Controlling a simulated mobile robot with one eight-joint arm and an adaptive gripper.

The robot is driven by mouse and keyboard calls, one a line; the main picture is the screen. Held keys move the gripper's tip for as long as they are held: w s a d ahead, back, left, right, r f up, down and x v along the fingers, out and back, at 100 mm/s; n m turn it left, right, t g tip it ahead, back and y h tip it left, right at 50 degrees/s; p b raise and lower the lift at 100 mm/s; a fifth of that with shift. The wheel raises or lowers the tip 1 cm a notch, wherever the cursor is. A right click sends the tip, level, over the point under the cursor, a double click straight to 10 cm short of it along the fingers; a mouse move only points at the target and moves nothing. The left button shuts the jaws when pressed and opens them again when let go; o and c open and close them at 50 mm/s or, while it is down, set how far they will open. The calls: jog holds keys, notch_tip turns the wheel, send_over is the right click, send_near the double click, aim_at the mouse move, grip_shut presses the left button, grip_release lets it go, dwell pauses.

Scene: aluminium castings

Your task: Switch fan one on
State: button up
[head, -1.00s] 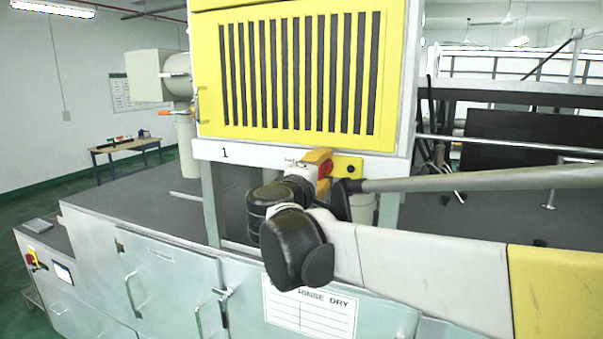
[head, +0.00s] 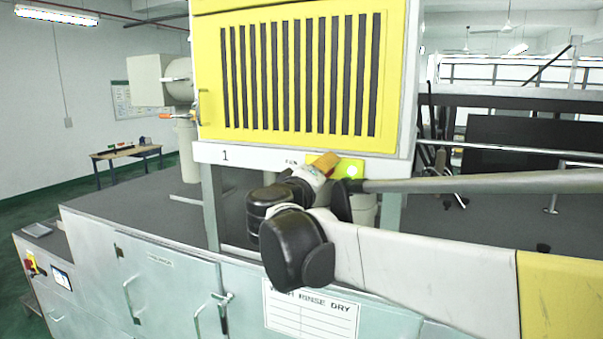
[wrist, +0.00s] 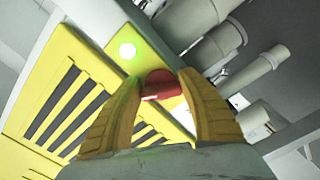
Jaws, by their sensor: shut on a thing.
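The red switch knob (wrist: 160,83) sits on a yellow switch plate (head: 320,158) under the slatted yellow fan housing marked 1 (head: 225,155). A round lamp on the plate (head: 352,171) glows bright yellow-green; it also shows in the wrist view (wrist: 127,50). My gripper (wrist: 161,80) has its orange-yellow fingers closed on either side of the red knob. In the head view my gripper (head: 326,163) is tilted at the plate and hides the knob.
The slatted yellow housing (head: 300,75) stands above the grey bench top (head: 130,210). Pale green cabinets (head: 165,285) with handles run along the front. Grey pipes (wrist: 215,45) lie beside the plate in the wrist view. A small table (head: 125,155) stands far left.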

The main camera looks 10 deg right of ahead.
jog(key=o, duration=1.2)
jog(key=v, duration=1.2)
jog(key=shift+r, duration=0.1)
